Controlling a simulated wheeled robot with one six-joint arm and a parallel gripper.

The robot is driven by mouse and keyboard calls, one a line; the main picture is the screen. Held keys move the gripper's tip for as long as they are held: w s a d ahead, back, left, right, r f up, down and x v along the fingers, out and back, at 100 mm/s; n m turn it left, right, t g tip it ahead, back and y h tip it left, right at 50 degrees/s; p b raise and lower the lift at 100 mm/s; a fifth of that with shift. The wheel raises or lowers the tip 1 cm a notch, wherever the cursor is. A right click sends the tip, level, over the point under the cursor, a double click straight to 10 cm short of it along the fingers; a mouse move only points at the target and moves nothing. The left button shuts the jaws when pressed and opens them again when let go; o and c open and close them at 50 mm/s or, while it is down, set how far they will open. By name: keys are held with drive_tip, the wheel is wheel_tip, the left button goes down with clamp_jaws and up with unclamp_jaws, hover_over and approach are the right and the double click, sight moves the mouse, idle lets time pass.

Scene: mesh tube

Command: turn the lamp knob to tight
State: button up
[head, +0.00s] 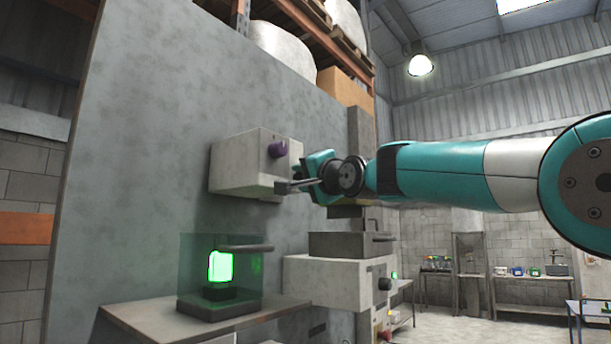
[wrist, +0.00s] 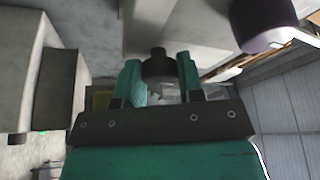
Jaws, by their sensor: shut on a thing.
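A pale box (head: 240,165) is fixed to the grey wall panel; it also shows in the wrist view (wrist: 165,25). A purple knob (head: 277,149) sticks out of its upper part and is free of my gripper; it shows at the top right of the wrist view (wrist: 262,22). A smaller dark knob (wrist: 158,66) sits between my teal fingers. My gripper (head: 288,187) is at the box's lower right and shut on this dark knob. The fingers hide part of it, and I see no mark of its turn. A green lamp (head: 221,266) glows inside a clear case.
The lamp case stands on a shelf (head: 150,322) below the box. Another pale box (head: 335,285) with a dark knob (head: 385,284) is at the lower right. Workbenches (head: 525,285) stand far behind. The room right of the panel is open.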

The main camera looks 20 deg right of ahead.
drive_tip(key=m+g+p, duration=0.1)
drive_tip(key=m, duration=0.2)
drive_tip(key=m+g+h+p, duration=0.1)
drive_tip(key=m+p, duration=0.1)
drive_tip(key=m, duration=0.2)
drive_tip(key=m+g+p, duration=0.2)
drive_tip(key=m, duration=0.1)
drive_tip(key=shift+r, duration=0.3)
drive_tip(key=m+g+y, duration=0.1)
drive_tip(key=m, duration=0.2)
drive_tip(key=m+g+p, duration=0.1)
drive_tip(key=m+g, duration=0.1)
drive_tip(key=m, duration=0.2)
drive_tip(key=shift+d+f+y, duration=0.1)
drive_tip(key=shift+f+y, duration=0.05)
drive_tip(key=shift+y, duration=0.25)
drive_tip(key=shift+g, duration=0.3)
drive_tip(key=o, duration=0.7)
drive_tip(key=shift+c, duration=0.2)
